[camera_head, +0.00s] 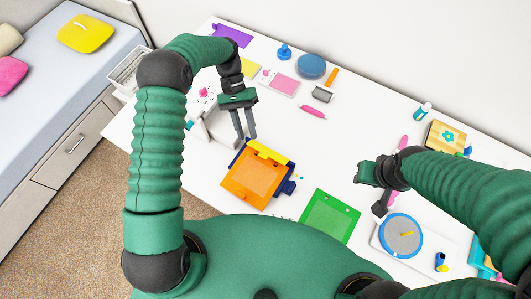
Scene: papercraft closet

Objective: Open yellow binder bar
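The binder (255,180) lies on the white table in front of me, with an orange plate on top and dark blue parts at its sides. Its yellow bar (268,152) runs along the far edge of the orange plate. My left gripper (245,138) points down just behind the left part of the yellow bar; its two dark fingers are slightly apart with nothing visible between them. I cannot tell whether it touches the bar.
A green sheet (330,217) lies right of the binder. A round grey disc with a blue rim (401,235) sits on a white board at the right. The table between binder and pen is clear.

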